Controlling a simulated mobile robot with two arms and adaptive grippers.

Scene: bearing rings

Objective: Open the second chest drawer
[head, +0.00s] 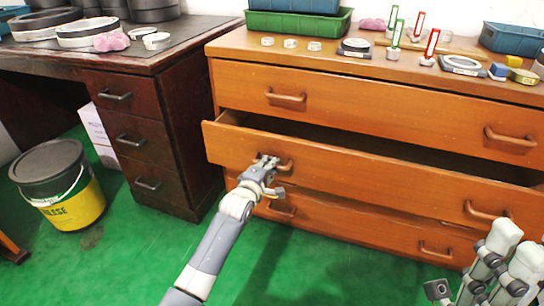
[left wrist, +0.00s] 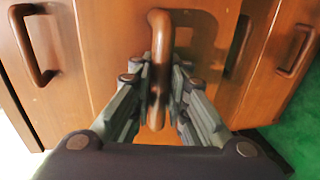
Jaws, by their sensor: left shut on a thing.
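The wooden chest (head: 235,80) stands across the middle and right of the head view. Its second drawer (head: 350,168) is pulled part way out, and a dark gap shows behind its top edge. The drawer has a left handle (head: 288,166) and a right handle (head: 485,211). My left gripper (head: 266,162) is at the left handle. In the left wrist view the fingers are closed around the brown handle (left wrist: 160,40).
A dark desk (head: 170,120) with drawers stands left of the chest. A black and yellow bucket (head: 60,185) is on the green floor (head: 255,270). The chest top holds a green crate (head: 298,22), rings and small tools. Floor before the chest is clear.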

